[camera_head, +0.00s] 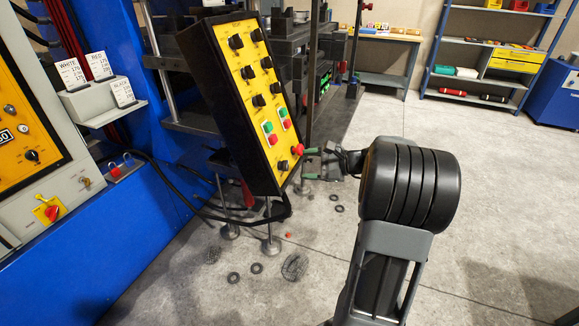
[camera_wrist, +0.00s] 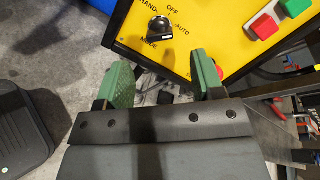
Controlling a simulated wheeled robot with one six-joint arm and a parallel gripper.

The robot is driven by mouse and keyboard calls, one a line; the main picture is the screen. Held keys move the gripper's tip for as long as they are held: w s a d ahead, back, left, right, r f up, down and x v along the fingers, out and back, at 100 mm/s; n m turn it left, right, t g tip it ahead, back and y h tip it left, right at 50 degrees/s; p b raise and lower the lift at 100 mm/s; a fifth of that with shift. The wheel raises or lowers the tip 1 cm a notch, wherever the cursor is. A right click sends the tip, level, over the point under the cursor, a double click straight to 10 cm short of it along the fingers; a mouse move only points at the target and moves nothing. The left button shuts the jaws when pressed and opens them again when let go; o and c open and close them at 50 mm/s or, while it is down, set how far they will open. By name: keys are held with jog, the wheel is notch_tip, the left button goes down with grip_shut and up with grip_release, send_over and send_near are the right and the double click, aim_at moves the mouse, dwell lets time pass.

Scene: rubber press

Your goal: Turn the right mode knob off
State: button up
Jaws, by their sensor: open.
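A black mode knob (camera_wrist: 160,27) sits on the yellow control panel (camera_wrist: 205,15), with the words HAND, OFF, AUTO and MODE around it. A pale mark shows on its lower side, but I cannot tell surely which word it points to. In the head view the black knob (camera_head: 283,165) is near the panel's lower end. My gripper (camera_head: 310,164) is open and empty, just right of the panel's lower end. In the wrist view my gripper (camera_wrist: 160,77) has its green fingers spread below the knob, apart from it.
A red mushroom button (camera_head: 297,149) sits close beside the knob, near my fingers. Red and green push buttons (camera_head: 273,139) are above. A black cable (camera_head: 240,217) hangs below the panel. Small black rings (camera_head: 257,268) lie on the floor. Shelves (camera_head: 480,60) stand far right.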

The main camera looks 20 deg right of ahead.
aim_at(288, 166)
jog(key=shift+x, duration=3.15)
jog(key=c, duration=0.9)
jog(key=shift+f+n+g+b, duration=0.1)
jog(key=shift+n+g+b, duration=0.3)
jog(key=shift+n+b, duration=4.75)
jog(key=shift+c, duration=0.2)
jog(key=shift+m+b, duration=0.55)
jog(key=shift+b, duration=0.3)
jog(key=o, duration=0.9)
